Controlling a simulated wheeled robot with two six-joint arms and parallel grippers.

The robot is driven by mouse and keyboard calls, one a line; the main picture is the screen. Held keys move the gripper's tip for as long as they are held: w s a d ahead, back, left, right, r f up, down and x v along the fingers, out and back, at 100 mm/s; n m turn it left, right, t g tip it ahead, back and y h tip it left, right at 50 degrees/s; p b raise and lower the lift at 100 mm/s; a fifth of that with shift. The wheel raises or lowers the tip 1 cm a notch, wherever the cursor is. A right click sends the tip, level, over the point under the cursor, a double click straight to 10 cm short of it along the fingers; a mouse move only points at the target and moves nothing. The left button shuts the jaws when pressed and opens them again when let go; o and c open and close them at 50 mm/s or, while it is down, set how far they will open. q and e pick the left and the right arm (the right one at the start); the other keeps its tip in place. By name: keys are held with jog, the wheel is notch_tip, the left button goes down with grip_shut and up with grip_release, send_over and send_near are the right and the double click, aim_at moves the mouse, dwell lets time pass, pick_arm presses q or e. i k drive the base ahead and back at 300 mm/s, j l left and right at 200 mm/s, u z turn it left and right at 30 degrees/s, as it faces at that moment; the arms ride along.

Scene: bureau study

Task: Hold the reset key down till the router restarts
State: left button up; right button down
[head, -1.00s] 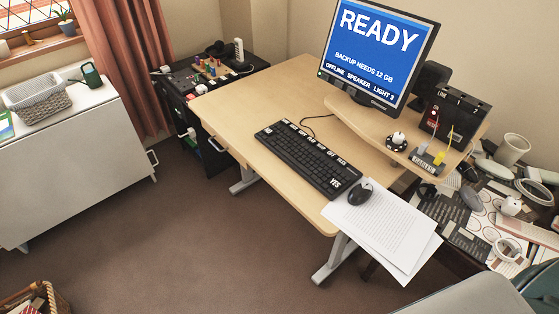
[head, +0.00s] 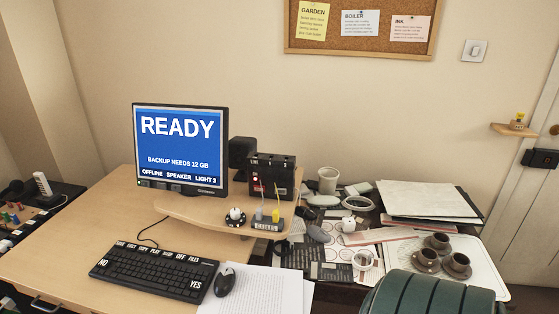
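The router appears to be the black box (head: 271,176) on the raised shelf of the desk, right of the monitor. It has "LINK" and other small marks along its top edge and a small red and white light on its front; I cannot make out a reset key. The monitor (head: 180,150) reads "READY", "BACKUP NEEDS 12 GB" and "OFFLINE SPEAKER LIGHT 3". A grey cable block (head: 267,225) with a yellow plug stands in front of the box. Neither of my grippers is in view.
A keyboard (head: 153,270), mouse (head: 224,283) and papers (head: 262,291) lie on the desk. A cluttered side table with a white cup (head: 327,180), a folder stack (head: 430,200) and brown cups (head: 438,243) is at right. A green rounded chair back (head: 430,295) stands in front.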

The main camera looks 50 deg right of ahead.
aim_at(256, 187)
jog(key=z, duration=1.65)
jog(key=i+l+z, duration=0.1)
jog(key=i+l, duration=0.15)
